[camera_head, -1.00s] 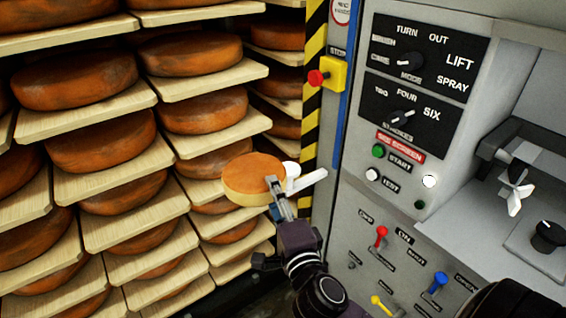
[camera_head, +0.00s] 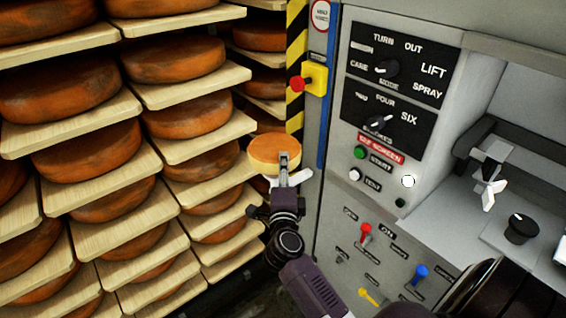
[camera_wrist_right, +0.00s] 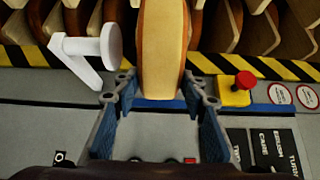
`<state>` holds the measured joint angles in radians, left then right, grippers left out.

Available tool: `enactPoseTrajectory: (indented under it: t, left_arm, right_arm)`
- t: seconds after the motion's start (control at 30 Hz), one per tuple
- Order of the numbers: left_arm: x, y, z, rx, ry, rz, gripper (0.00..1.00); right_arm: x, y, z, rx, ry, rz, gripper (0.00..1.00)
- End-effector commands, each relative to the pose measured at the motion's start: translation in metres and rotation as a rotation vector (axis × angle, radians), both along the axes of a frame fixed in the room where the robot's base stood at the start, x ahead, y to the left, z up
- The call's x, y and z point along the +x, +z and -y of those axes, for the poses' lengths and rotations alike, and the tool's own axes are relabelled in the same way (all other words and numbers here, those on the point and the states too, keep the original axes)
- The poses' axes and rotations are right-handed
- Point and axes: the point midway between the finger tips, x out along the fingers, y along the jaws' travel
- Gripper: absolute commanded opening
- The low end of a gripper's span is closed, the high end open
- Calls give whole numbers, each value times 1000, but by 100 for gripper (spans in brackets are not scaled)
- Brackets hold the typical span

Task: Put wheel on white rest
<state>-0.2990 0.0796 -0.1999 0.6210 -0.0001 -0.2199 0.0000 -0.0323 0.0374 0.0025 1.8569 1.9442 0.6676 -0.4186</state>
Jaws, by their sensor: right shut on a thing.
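A small orange-topped cheese wheel with pale sides (camera_head: 274,150) is held in my right gripper (camera_head: 283,168), in front of the gap between the cheese shelves and the machine. In the right wrist view the wheel (camera_wrist_right: 162,50) stands on edge beyond the tips of my right gripper (camera_wrist_right: 162,90). The white rest (camera_head: 302,176) shows just right of and below the wheel, partly hidden by my gripper. In the right wrist view the white rest (camera_wrist_right: 88,47), a disc on an angled bracket, is left of the wheel, with a gap between them. My left gripper is out of view.
Wooden shelves (camera_head: 195,200) with large brown cheese wheels (camera_head: 186,116) fill the left. The machine panel (camera_head: 330,200) with knobs, levers and a red button on a yellow box (camera_head: 316,79) stands close on the right. A striped post (camera_head: 296,50) stands between them.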

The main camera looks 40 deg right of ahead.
Motion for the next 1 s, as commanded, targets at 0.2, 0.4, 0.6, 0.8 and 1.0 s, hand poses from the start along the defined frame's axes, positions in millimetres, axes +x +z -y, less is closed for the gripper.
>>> enactPoseTrajectory:
  t: [0.2,0.4,0.6,0.8,1.0]
  left_arm:
    - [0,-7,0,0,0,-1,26]
    - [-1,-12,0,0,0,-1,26]
    - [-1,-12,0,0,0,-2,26]
    - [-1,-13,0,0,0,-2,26]
    - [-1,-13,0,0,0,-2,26]
  right_arm:
    - [1,-17,0,-4,3,8,0]
    - [1,-34,0,-4,3,11,0]
    - [1,-34,0,-4,3,12,0]
    - [1,-37,0,-4,3,11,0]
    - [0,-42,0,0,1,1,57]
